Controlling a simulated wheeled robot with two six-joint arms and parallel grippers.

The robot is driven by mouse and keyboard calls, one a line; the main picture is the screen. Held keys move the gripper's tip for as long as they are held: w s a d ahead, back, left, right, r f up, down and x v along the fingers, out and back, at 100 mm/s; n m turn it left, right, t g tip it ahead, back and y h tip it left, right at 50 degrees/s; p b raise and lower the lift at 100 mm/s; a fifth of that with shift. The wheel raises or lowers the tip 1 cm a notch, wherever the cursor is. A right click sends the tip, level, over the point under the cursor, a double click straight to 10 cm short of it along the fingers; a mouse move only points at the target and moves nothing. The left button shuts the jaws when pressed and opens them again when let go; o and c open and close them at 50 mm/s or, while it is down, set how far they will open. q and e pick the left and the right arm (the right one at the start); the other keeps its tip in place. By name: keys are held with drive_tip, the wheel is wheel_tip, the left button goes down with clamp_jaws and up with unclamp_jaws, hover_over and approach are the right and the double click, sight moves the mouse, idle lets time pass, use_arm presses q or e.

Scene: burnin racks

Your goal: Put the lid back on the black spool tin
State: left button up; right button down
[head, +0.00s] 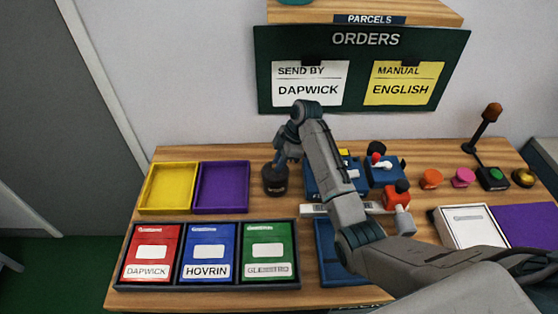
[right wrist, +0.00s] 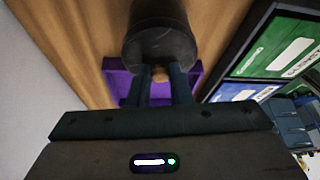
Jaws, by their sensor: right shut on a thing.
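The black spool tin (head: 275,185) stands on the wooden bench, just right of the purple tray. My right gripper (head: 282,161) is directly over it, pointing down, with its fingers at the top of the tin. In the right wrist view the fingers (right wrist: 160,85) are closed around a small tan knob on a round dark lid (right wrist: 158,48). The dark tin body (right wrist: 158,10) shows behind the lid. The lid is on or very close to the tin's top; I cannot tell if it is fully seated. My left gripper is out of view.
A yellow tray (head: 168,210) and a purple tray (head: 221,208) lie left of the tin. A black rack (head: 212,285) with red, blue and green boxes is in front. Blue bins and small parts crowd the right, under my right arm.

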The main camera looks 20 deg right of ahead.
drive_tip(key=shift+f, duration=0.2)
idle(0.9)
drive_tip(key=shift+p, duration=0.6)
idle(0.4)
drive_tip(key=c, duration=0.8)
unclamp_jaws()
drive_tip(key=shift+o, duration=0.2)
drive_tip(key=shift+r, duration=0.1)
drive_tip(key=shift+r+p, duration=3.45)
drive_tip(key=shift+r, duration=0.05)
drive_tip(key=shift+f, duration=0.1)
